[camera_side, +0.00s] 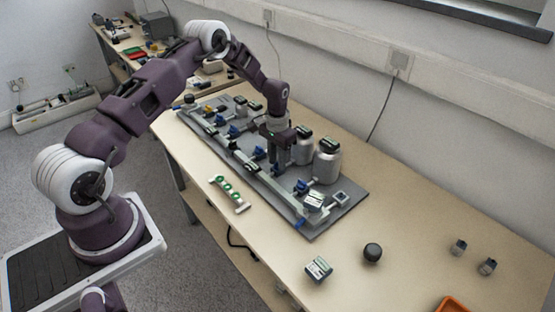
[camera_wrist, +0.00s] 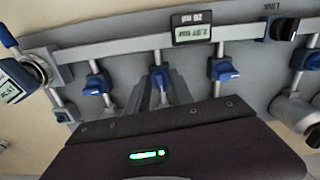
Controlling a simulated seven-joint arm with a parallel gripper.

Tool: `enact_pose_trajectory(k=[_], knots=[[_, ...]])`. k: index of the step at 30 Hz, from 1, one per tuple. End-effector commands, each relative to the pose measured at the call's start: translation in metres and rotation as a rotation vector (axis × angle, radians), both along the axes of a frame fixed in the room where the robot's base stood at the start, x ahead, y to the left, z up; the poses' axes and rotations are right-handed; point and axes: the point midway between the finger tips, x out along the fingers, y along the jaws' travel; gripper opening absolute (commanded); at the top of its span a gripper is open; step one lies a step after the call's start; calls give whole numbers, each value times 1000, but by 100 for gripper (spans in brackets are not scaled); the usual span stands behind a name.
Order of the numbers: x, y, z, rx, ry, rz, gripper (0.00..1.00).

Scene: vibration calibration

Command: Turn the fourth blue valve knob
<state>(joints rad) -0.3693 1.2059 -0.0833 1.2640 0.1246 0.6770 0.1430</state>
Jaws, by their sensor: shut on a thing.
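Several blue valve knobs stand in a row along a pipe on the grey board (camera_side: 340,212). My gripper (camera_side: 279,168) points down at the board in the side view, at a blue knob partly hidden by its fingers. In the wrist view the grey fingers of my gripper (camera_wrist: 163,92) are shut on a blue valve knob (camera_wrist: 160,77). Another blue knob (camera_wrist: 96,85) is to its left, and blue knobs (camera_wrist: 222,69) and (camera_wrist: 305,60) are to its right. In the side view a blue knob (camera_side: 302,186) is nearer the camera and another (camera_side: 258,152) is farther along.
A digital display (camera_wrist: 191,31) sits behind the pipe. A gauge (camera_side: 314,199) is at the board's near end.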

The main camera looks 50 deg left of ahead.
Motion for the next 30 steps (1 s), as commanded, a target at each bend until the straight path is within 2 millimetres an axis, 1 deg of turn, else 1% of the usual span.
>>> enact_pose_trajectory(k=[9,25,26,28,30], knots=[[1,1,1,1,-3,-98,0],[1,1,1,1,-3,-115,0],[1,1,1,1,-3,-115,33],[1,1,1,1,-2,-115,47],[1,1,1,1,-2,-115,48]])
